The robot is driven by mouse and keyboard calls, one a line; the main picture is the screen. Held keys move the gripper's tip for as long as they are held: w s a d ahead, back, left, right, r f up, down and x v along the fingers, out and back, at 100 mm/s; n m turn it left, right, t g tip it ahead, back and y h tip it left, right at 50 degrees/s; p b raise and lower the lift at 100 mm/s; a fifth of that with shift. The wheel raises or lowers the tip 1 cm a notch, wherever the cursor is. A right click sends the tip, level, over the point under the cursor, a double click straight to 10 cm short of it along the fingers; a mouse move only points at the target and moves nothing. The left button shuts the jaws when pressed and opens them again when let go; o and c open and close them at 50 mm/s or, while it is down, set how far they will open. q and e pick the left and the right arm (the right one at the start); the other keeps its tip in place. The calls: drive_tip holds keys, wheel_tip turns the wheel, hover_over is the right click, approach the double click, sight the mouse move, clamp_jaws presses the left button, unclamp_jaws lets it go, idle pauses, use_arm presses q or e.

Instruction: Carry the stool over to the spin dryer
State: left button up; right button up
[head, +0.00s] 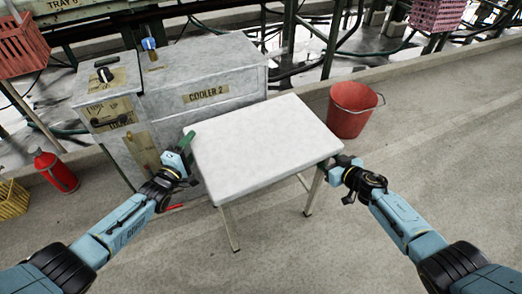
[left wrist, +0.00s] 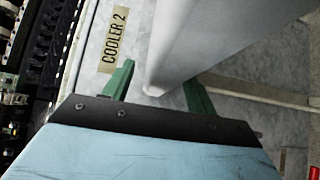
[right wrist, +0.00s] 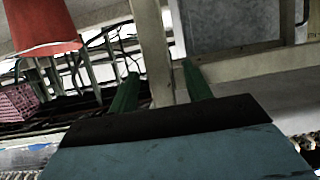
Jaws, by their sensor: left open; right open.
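The stool (head: 262,145), with a pale square top and thin metal legs, stands on the floor in the middle of the head view. My left gripper (head: 187,142) is open at the left edge of its top. In the left wrist view the edge of the top (left wrist: 170,55) lies between or just beyond the open fingers (left wrist: 157,88). My right gripper (head: 338,164) is open at the top's right corner. In the right wrist view a pale leg (right wrist: 151,45) shows between the open fingers (right wrist: 160,88); contact cannot be told.
A grey cabinet labelled COOLER 2 (head: 215,75) stands close behind the stool. A red bucket (head: 351,112) stands right of it. A red bottle (head: 57,172) and a yellow basket (head: 12,200) are at the left. The floor in front and to the right is clear.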

use_arm(q)
drive_tip(key=shift+w, duration=0.15)
use_arm(e)
drive_tip(key=shift+w+a, duration=0.1)
use_arm(q)
drive_tip(key=shift+c, duration=0.5)
use_arm(e)
drive_tip(key=shift+c, duration=0.4)
use_arm(q)
drive_tip(key=c, duration=1)
use_arm(e)
drive_tip(key=c, duration=1)
use_arm(q)
clamp_jaws()
use_arm(e)
drive_tip(key=shift+f, duration=0.1)
use_arm(q)
drive_tip(key=shift+w+r, duration=0.1)
drive_tip(key=shift+r, duration=0.3)
use_arm(e)
drive_tip(key=shift+w+r, duration=0.1)
drive_tip(key=shift+r, duration=0.2)
